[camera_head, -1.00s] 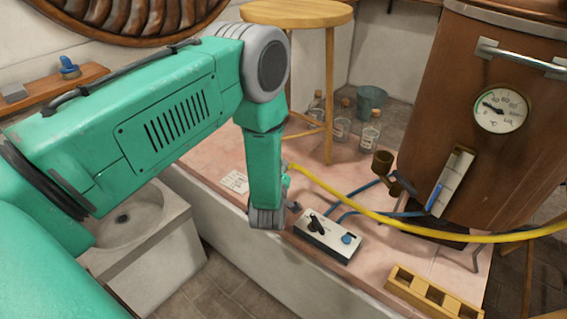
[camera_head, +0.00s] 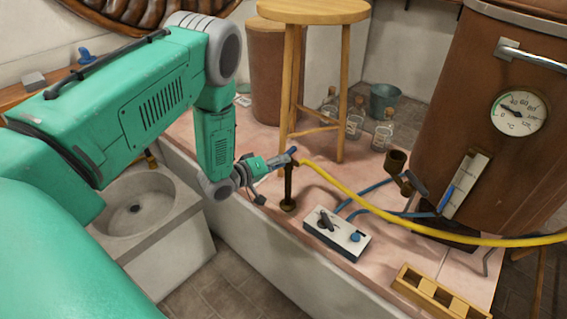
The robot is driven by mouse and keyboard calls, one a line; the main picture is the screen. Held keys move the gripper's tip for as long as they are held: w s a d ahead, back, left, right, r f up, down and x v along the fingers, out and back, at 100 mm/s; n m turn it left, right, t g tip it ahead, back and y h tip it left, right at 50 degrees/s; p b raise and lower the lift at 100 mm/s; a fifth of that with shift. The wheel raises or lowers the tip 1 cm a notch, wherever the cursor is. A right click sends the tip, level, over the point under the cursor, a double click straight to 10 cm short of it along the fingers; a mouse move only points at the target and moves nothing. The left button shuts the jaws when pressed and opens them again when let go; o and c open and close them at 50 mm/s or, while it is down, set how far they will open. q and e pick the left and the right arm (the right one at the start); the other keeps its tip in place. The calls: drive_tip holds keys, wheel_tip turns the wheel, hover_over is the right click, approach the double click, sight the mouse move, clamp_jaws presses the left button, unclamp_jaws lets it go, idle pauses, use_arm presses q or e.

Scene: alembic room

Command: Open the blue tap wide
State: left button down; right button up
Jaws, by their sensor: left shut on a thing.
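The blue tap (camera_head: 288,187) is a dark upright pipe on the pink tiled ledge, with a blue handle (camera_head: 292,151) at its top. A yellow hose (camera_head: 345,200) runs off to the right from near the tap's top. My left gripper (camera_head: 281,159) reaches in from the left and is shut on the blue handle; its fingers hide part of it. How far the tap is turned cannot be told. My right gripper is not in view.
A control box (camera_head: 318,238) with a black lever and blue knob sits right of the tap. A wooden stool (camera_head: 312,12) stands behind it. A large brown boiler (camera_head: 480,90) fills the right. A sink (camera_head: 150,208) and a wooden rack (camera_head: 440,295) are nearer.

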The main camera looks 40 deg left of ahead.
use_arm(q)
drive_tip(key=shift+w+a+r, duration=0.1)
drive_tip(key=shift+a, duration=0.05)
idle(0.4)
drive_tip(key=c, duration=1.5)
unclamp_jaws()
drive_tip(key=shift+o, duration=0.2)
drive_tip(key=shift+s+a, duration=0.2)
drive_tip(key=shift+s, duration=0.25)
drive_tip(key=v, duration=1.1)
drive_tip(key=shift+a, duration=0.15)
